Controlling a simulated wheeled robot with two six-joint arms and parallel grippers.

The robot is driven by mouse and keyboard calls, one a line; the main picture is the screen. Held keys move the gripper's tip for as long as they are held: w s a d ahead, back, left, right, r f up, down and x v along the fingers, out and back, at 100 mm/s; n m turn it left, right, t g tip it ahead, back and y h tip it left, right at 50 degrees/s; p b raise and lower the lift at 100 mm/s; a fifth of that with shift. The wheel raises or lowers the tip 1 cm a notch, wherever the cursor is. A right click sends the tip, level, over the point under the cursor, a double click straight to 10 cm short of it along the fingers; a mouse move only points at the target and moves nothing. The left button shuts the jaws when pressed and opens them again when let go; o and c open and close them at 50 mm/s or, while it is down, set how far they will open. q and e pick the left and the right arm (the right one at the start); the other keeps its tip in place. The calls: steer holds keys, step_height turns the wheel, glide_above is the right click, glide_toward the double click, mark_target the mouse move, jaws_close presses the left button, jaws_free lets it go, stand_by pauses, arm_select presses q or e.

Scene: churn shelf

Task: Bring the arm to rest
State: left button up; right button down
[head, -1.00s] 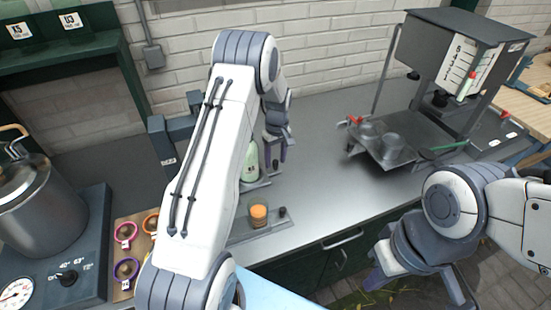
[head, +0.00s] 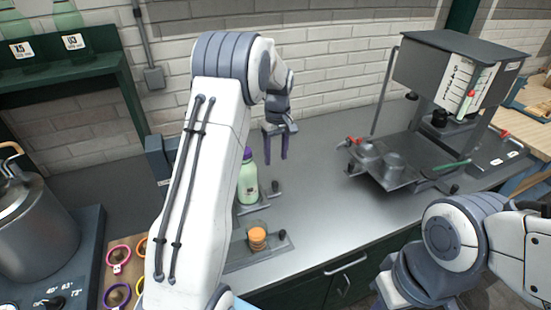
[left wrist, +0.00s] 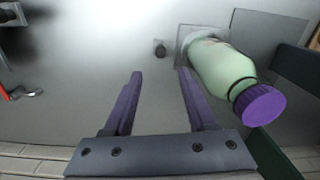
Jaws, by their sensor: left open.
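My left arm comes in from the left in the head view and bends over the counter. My left gripper (head: 277,145) is open and empty, pointing down above the steel counter. In the left wrist view its two purple fingers (left wrist: 160,95) are apart with bare counter between them. A pale green bottle with a purple cap (head: 247,180) stands on a small plate beside the gripper; it also shows in the left wrist view (left wrist: 222,68), right of the fingers and apart from them. My right arm is at the lower right; its fingertips are not clearly seen.
An orange-topped jar (head: 257,238) sits on a small plate near the counter's front edge. A dark machine with a tray (head: 405,165) stands at the right. A metal pot (head: 35,230) is at the left, near coloured rings (head: 118,258). The middle of the counter is clear.

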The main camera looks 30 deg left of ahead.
arm_select(q)
steer(key=s+d+r+m, duration=0.35)
steer(key=s+d, duration=0.25)
steer(key=d, duration=0.4)
steer(key=s+d+r+m, duration=0.3)
steer(key=s+d+m, duration=0.2)
steer(key=s+d, duration=0.3)
steer(key=s+d+m, duration=0.3)
steer(key=s+m, duration=0.2)
steer(key=s, duration=0.5)
steer(key=s+d+m+h, duration=0.1)
steer(key=s+d+m, duration=0.2)
steer(key=s, duration=0.7)
steer(key=shift+s+d+f+m, duration=0.15)
steer(key=shift+s+m, duration=0.05)
steer(key=shift+m, duration=0.95)
